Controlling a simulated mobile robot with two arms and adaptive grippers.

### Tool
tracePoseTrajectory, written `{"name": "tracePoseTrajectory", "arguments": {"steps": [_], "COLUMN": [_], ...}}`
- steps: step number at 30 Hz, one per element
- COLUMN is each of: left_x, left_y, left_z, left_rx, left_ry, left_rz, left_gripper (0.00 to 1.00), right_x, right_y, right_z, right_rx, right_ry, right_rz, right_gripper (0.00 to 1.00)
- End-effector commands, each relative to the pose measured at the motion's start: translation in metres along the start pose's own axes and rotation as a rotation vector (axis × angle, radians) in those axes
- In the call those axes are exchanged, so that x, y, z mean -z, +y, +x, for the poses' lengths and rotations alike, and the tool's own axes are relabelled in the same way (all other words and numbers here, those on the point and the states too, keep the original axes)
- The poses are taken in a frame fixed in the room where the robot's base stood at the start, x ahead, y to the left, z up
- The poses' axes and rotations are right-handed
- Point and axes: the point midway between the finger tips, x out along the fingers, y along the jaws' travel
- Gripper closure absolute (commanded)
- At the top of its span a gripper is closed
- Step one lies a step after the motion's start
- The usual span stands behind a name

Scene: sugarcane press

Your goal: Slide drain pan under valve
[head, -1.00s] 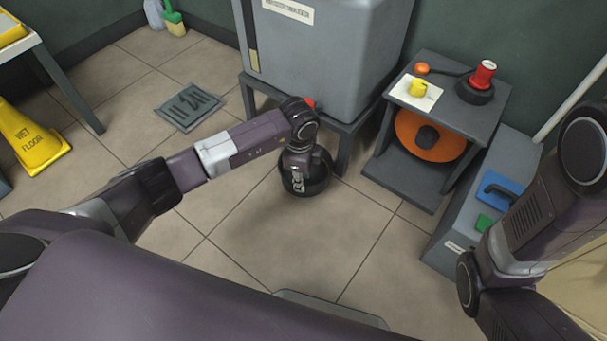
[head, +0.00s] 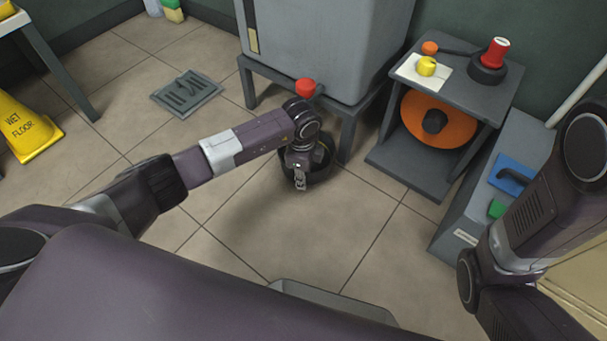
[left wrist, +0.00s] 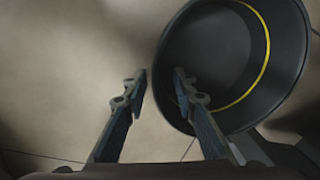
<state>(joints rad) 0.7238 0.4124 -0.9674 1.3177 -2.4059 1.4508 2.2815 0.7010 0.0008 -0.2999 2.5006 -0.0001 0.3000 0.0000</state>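The drain pan (head: 324,172) is a round black pan on the tiled floor, in front of the tank stand, partly hidden by my left wrist. In the left wrist view the pan (left wrist: 215,65) shows a yellow line inside. The red valve knob (head: 305,88) is at the tank's lower front, beyond my wrist. My left gripper (head: 300,183) points down at the pan's near side. In the left wrist view its fingers (left wrist: 159,80) are apart, with the pan's left rim seemingly between them; contact cannot be told. My right arm shows at the right, its gripper out of view.
The grey tank (head: 325,45) rests on a legged stand (head: 347,138). A grey shelf (head: 400,185) with an orange disc stands right of it, beside a long grey box (head: 455,235). A yellow wet-floor sign (head: 27,130) is far left. Floor in front of the pan is clear.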

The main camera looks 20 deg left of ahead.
Motion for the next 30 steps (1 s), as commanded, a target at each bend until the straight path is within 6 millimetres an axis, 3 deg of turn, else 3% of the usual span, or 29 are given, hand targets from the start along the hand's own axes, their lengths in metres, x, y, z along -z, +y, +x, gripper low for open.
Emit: {"name": "tracePoseTrajectory", "arguments": {"steps": [3, 12, 20, 30], "left_x": [0.0005, 0.0005, 0.0005, 0.0006], "left_y": [-0.0004, -0.0005, -0.0004, -0.0001], "left_z": [0.0108, 0.0108, 0.0108, 0.0109], "left_rx": [0.001, 0.001, 0.001, 0.0], "left_ry": [0.001, 0.001, 0.001, 0.001], "left_rz": [0.0, 0.0, 0.0, 0.001], "left_gripper": [0.74, 0.74, 1.0, 1.0], "right_x": [0.0029, 0.0025, 0.0024, 0.0023], "right_y": [-0.0017, -0.0016, -0.0016, -0.0016], "right_z": [-0.0088, -0.0082, -0.0082, -0.0083], "right_rx": [0.0, 0.0, 0.0, -0.001], "right_ry": [0.0, -0.001, -0.001, -0.001], "right_rz": [0.0, 0.0, 0.0, 0.0], "right_gripper": [0.6, 0.6, 0.6, 0.6]}}
